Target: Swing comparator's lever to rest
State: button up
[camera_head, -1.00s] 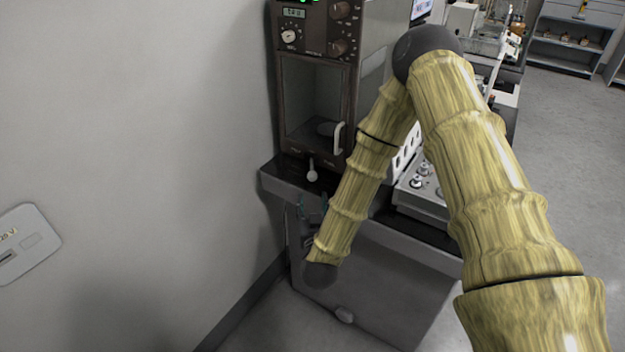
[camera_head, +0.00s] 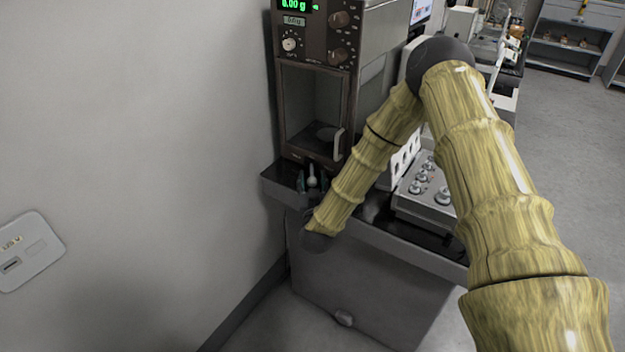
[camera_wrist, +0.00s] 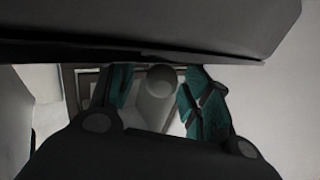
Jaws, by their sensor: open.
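The comparator (camera_head: 364,70) is a tall dark cabinet with knobs, a green display reading 8.00 g and a windowed chamber. Its lever (camera_head: 312,181) is a short pale handle with a rounded end, at the foot of the cabinet front. In the wrist view the lever's round grey end (camera_wrist: 161,79) shows between the spread fingers of my gripper (camera_wrist: 154,92). I cannot tell whether either finger touches it.
A dark table (camera_head: 283,184) carries the comparator, and its front edge lies close to my wrist. A grey instrument with several knobs (camera_head: 425,208) stands to the right behind my arm. The wall (camera_head: 130,120) is close on the left. A pale door handle (camera_head: 338,143) sits above the lever.

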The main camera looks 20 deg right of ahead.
jog(key=shift+w, duration=0.25)
grip_shut()
jog(key=shift+f, duration=0.1)
dwell(0.3)
jog(key=shift+a+h+b, duration=0.1)
jog(key=shift+h+b, duration=0.2)
